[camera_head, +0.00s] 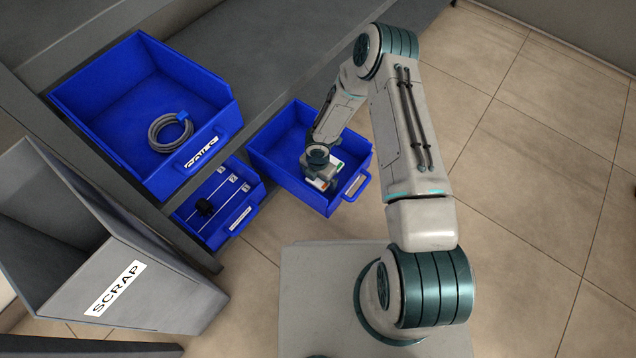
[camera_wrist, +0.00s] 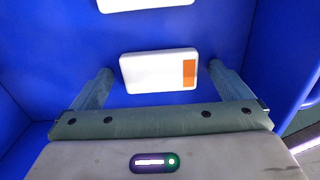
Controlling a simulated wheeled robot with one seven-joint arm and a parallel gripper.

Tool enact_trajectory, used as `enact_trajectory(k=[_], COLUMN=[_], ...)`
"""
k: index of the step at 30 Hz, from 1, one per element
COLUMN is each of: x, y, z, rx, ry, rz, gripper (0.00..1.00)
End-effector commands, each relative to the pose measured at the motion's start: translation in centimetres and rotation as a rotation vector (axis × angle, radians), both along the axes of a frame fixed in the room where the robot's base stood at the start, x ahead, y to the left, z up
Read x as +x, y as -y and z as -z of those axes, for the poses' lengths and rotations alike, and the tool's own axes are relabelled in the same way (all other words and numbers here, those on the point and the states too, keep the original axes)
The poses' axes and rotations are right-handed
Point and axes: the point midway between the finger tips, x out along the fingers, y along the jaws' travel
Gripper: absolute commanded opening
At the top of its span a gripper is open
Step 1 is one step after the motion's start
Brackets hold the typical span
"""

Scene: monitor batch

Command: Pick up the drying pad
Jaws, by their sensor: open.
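A flat white pad with an orange band at its right end (camera_wrist: 150,71) lies in the blue bin; I take it for the drying pad. A second white piece (camera_wrist: 145,3) shows only in part at the top edge of the wrist view. My gripper (camera_wrist: 160,72) is open, one finger to the left and one to the right of the banded pad, neither seen touching it. In the head view my gripper (camera_head: 322,178) is down inside the pulled-out blue bin (camera_head: 270,160) and hides most of the contents. Whether the fingers are level with the pad is unclear.
A large blue bin (camera_head: 95,85) with a coiled grey hose (camera_head: 170,130) stands at upper left. A smaller blue bin (camera_head: 255,190) below it holds rods and a black part. A grey scrap container (camera_head: 120,290) stands at front left. The floor at right is clear.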

Motion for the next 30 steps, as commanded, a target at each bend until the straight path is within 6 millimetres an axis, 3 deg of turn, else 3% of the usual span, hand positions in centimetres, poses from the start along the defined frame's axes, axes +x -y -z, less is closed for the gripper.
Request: enact_trajectory(k=[4, 9, 20, 30], x=[0.0, 0.0, 0.1, 0.1], y=[0.0, 0.0, 0.0, 0.0], z=[-0.1, -0.2, -0.9, -7.5], rx=[-0.001, -0.001, 0.0, 0.0], ry=[0.001, 0.001, 0.001, 0.002], rz=[0.0, 0.0, -0.001, 0.0], gripper=[0.98, 0.51, 0.5, 0.5])
